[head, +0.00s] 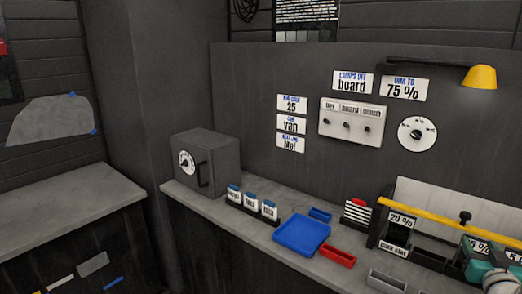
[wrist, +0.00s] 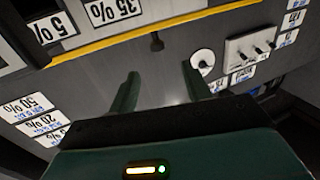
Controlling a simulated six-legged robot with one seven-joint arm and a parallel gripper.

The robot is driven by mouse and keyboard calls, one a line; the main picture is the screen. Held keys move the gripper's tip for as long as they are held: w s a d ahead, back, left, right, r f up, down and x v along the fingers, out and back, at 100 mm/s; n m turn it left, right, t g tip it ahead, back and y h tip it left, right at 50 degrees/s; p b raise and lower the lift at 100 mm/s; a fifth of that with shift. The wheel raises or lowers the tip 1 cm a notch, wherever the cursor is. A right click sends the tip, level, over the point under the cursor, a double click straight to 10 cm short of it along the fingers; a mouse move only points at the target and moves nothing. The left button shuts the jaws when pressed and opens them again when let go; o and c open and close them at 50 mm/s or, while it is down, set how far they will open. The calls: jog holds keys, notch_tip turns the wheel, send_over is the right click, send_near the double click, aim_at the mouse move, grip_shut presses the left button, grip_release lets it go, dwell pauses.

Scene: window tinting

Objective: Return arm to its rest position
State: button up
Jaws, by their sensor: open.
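My gripper (wrist: 160,85) shows in the wrist view with its two dark green fingers spread apart and nothing between them. The fingers point toward the grey back board, whose signs appear upside down in this view. The dial (wrist: 202,62) and the switch panel (wrist: 250,46) lie beyond the right finger. A yellow bar (wrist: 120,40) crosses above the fingertips, apart from them. I cannot make out the gripper's fingers in the head view.
The bench holds a grey safe-like box (head: 206,165), a blue tray (head: 301,234), a red tray (head: 338,256), a small blue tray (head: 319,215) and a card rack (head: 253,207). The yellow bar (head: 450,221) spans bins at the right. A yellow lamp (head: 480,77) overhangs the board.

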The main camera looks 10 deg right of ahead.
jog(key=w+a+r+n+g+y, duration=0.1)
jog(key=w+a+r+g, duration=0.15)
jog(key=a, duration=0.75)
jog(key=w+a+r+n+g+y, duration=0.15)
jog(key=w+a, duration=0.25)
jog(key=a, duration=0.7)
jog(key=s+a+f+n+g+y, duration=0.1)
jog(key=s+a, duration=0.3)
jog(key=a, duration=0.4)
jog(key=s+a+f+n+g+y, duration=0.1)
jog(key=s+a+g+y, duration=0.1)
jog(key=s+a, duration=0.3)
jog(key=s+a+f+n+g+y, duration=0.1)
jog(key=s+a, duration=0.4)
jog(key=a, duration=0.8)
jog(key=g+y, duration=0.1)
jog(key=y, duration=0.1)
jog(key=shift+n+g+y, duration=0.3)
jog(key=shift+n+y, duration=0.05)
jog(key=shift+s+f, duration=0.1)
jog(key=shift+c, duration=1.2)
jog(key=shift+d, duration=0.2)
